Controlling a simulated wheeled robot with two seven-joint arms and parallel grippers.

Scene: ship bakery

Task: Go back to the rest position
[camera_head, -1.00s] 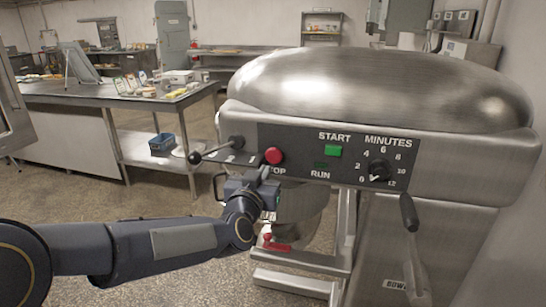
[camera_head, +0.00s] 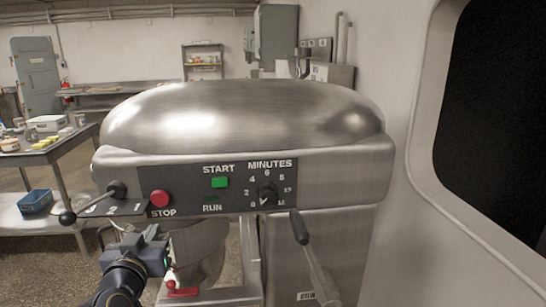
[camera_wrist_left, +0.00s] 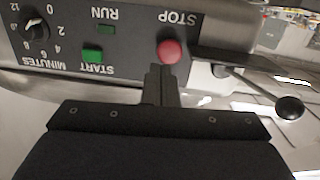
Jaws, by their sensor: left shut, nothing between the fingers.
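My left gripper (camera_head: 152,236) is at the lower left of the head view, in front of the mixer and below its red STOP button (camera_head: 160,198). In the left wrist view its fingers (camera_wrist_left: 161,72) are together and empty, with their tips close to the STOP button (camera_wrist_left: 169,51). I cannot tell whether they touch it. The large steel mixer (camera_head: 240,125) fills the middle of the head view. Its panel has a green START button (camera_head: 219,182) and a minutes dial (camera_head: 267,195). My right gripper is not in view.
A speed lever (camera_head: 68,217) sticks out at the panel's left, and a dark-handled crank (camera_head: 300,227) hangs at its right. A wall with a dark window (camera_head: 495,120) stands close at the right. A steel table with a blue bin (camera_head: 36,201) is at the left.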

